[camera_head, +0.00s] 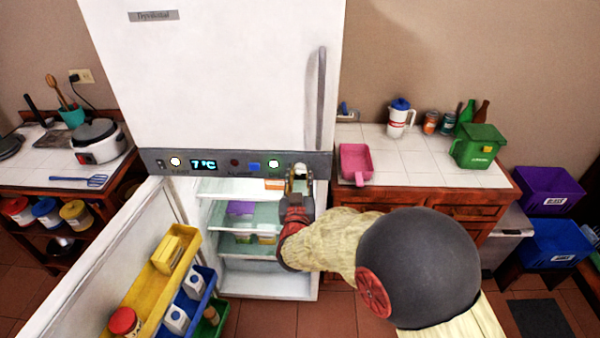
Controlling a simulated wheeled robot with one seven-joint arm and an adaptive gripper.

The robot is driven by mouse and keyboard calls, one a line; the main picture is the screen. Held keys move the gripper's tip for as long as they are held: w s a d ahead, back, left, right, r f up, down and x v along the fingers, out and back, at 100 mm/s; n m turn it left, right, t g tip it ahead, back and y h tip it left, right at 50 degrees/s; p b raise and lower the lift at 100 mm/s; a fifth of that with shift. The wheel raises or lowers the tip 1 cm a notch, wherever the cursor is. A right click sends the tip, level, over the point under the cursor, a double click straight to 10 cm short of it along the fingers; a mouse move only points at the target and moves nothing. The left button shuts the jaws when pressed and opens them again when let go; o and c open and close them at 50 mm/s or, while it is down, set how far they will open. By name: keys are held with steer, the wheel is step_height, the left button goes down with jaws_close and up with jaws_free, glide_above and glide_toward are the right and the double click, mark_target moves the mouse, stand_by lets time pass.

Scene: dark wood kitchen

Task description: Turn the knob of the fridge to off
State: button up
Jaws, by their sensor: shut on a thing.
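The white fridge (230,70) stands in the middle with its upper door shut. Its lower door (140,245) is swung open to the left. A grey control strip (215,170) runs between the two, with a lit "7°C" display (203,164), small round lights and buttons. My gripper (299,172) is at the right end of this strip and is shut. The fridge knob is not clearly visible; my fingers cover that part of the strip, so what they grip is hidden.
Inside the fridge are glass shelves (235,188) with a few packages. The open door's racks hold cartons and jars. A white-tiled counter (420,160) at right bears a pink container (355,163), jug and green bin (478,146). Purple and blue crates stand far right.

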steer(key=n+p, duration=0.1)
steer(key=n, duration=0.3)
steer(key=shift+n+p, duration=0.3)
steer(key=shift+p, duration=0.05)
steer(key=n+p, duration=0.2)
steer(key=n, duration=0.3)
steer(key=shift+a+n, duration=0.1)
steer(key=shift+n, duration=0.2)
steer(key=n+p, duration=0.2)
steer(key=n, duration=0.3)
steer(key=shift+p, duration=0.3)
steer(key=n+p, duration=0.1)
steer(key=n, duration=0.3)
steer(key=shift+f+n+p, duration=0.15)
steer(key=shift+n+p, duration=0.15)
steer(key=shift+p, duration=0.05)
steer(key=shift+f, duration=0.1)
steer(key=o, duration=1.1)
steer(key=shift+o, duration=0.2)
